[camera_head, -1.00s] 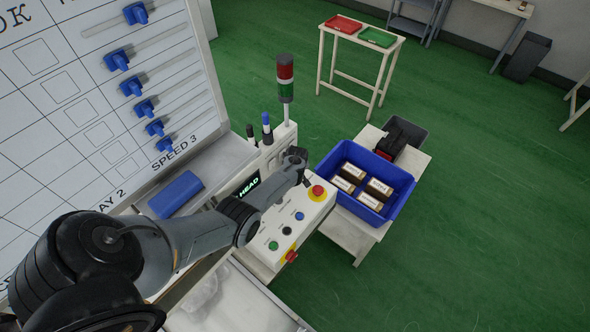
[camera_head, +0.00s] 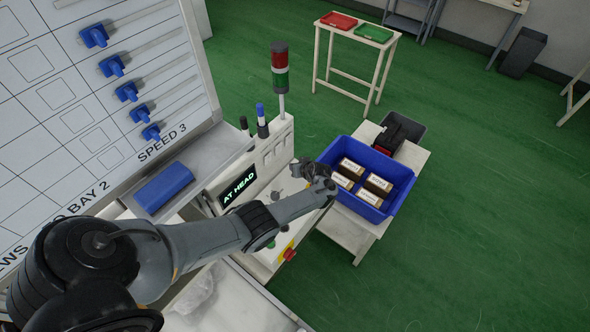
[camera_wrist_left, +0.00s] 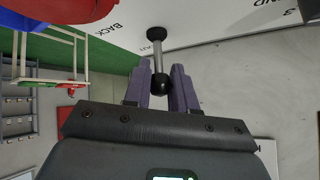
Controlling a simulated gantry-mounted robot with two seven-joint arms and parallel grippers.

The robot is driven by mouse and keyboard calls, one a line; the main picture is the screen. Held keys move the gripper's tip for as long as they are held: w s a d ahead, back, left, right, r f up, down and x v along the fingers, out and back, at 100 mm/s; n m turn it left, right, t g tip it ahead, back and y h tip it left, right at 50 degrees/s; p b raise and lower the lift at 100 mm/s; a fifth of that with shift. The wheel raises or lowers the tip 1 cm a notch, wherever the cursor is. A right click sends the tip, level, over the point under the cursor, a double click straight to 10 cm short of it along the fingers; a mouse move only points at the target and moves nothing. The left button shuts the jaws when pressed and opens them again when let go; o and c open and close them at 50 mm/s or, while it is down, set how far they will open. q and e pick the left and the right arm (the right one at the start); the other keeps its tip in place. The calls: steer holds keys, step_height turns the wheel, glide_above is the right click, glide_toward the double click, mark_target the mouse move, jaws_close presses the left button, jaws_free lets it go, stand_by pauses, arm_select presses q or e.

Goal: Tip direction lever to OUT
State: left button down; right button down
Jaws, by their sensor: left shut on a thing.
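The lever in the left wrist view has a black round base, a bare metal rod (camera_wrist_left: 157,55) and a black knob (camera_wrist_left: 161,82). It stands out from a white panel face. My left gripper (camera_wrist_left: 161,84) has its two purple fingers on either side of the knob and is shut on it. In the head view my left gripper (camera_head: 300,168) is over the upper part of the white control console (camera_head: 268,160), beside its display. The lever cannot be made out there, as my wrist covers that area. No OUT mark is readable. My right gripper is not in view.
The console display (camera_head: 239,188) reads AT HEAD. A red-green signal tower (camera_head: 280,70) rises behind my gripper. A blue crate (camera_head: 345,150) with several boxes stands to the right. A large red rounded part (camera_wrist_left: 65,12) is close by in the wrist view.

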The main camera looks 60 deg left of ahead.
arm_select(q)
steer(key=shift+w+d+f+y+b, duration=0.1)
steer(key=shift+d+y+b, duration=0.2)
steer(key=shift+y+b, duration=0.45)
